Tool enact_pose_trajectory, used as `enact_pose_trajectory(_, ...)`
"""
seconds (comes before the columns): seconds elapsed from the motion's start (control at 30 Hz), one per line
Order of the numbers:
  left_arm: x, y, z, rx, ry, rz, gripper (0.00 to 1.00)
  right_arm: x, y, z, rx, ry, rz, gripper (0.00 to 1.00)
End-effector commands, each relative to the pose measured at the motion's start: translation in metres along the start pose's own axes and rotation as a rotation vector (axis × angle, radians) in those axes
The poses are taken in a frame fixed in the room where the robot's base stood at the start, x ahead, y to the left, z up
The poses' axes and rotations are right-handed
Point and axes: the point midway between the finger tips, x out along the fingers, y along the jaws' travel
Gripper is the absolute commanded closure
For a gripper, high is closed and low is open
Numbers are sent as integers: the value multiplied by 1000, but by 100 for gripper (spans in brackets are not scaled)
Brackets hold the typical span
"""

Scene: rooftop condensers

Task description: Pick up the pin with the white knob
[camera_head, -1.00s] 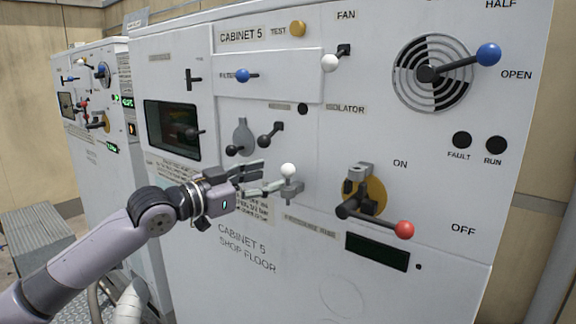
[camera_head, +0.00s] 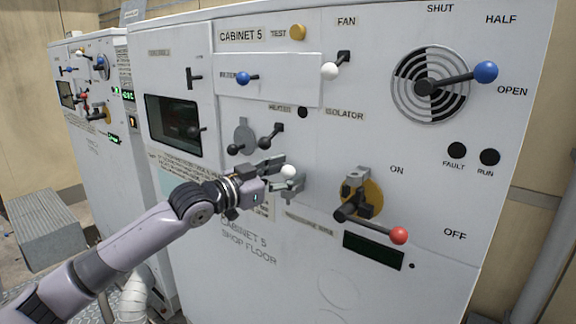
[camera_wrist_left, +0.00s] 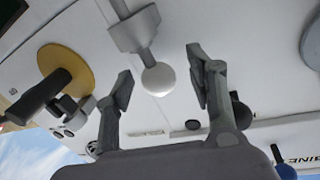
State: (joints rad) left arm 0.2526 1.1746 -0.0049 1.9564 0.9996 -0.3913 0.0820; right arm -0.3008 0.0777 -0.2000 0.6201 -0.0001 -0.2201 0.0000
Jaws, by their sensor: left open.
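The pin's white knob (camera_head: 288,172) stands out from a grey bracket on the front of the Cabinet 5 panel. In the left wrist view the white knob (camera_wrist_left: 158,79) sits on a short grey stem from the grey bracket (camera_wrist_left: 136,32). My left gripper (camera_head: 284,172) is open, with its fingers on either side of the knob in the head view. In the left wrist view the gripper (camera_wrist_left: 160,92) has its two fingertips apart, with the knob between them and a gap on each side. My right gripper is not in view.
Right of the pin is a yellow disc (camera_head: 374,192) with a red-knobbed lever (camera_head: 399,235). A round vent with a blue-knobbed lever (camera_head: 486,72) is at upper right.

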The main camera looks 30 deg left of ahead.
Motion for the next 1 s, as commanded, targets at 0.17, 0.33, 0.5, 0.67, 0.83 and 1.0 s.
enact_pose_trajectory(0.17, 6, 1, -1, 1, 0, 2, 49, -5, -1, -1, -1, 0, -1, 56)
enact_pose_trajectory(0.33, 6, 1, 0, 2, -1, 2, 49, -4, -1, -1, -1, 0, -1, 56)
enact_pose_trajectory(0.5, 6, 1, 0, 2, -1, 2, 58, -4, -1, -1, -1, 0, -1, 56)
enact_pose_trajectory(0.67, 6, 1, 0, 2, -1, 2, 69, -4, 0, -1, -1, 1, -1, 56)
enact_pose_trajectory(0.83, 6, 1, 0, 2, -1, 2, 80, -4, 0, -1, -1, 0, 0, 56)
enact_pose_trajectory(1.0, 6, 1, 0, 2, -1, 2, 91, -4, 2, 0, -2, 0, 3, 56)
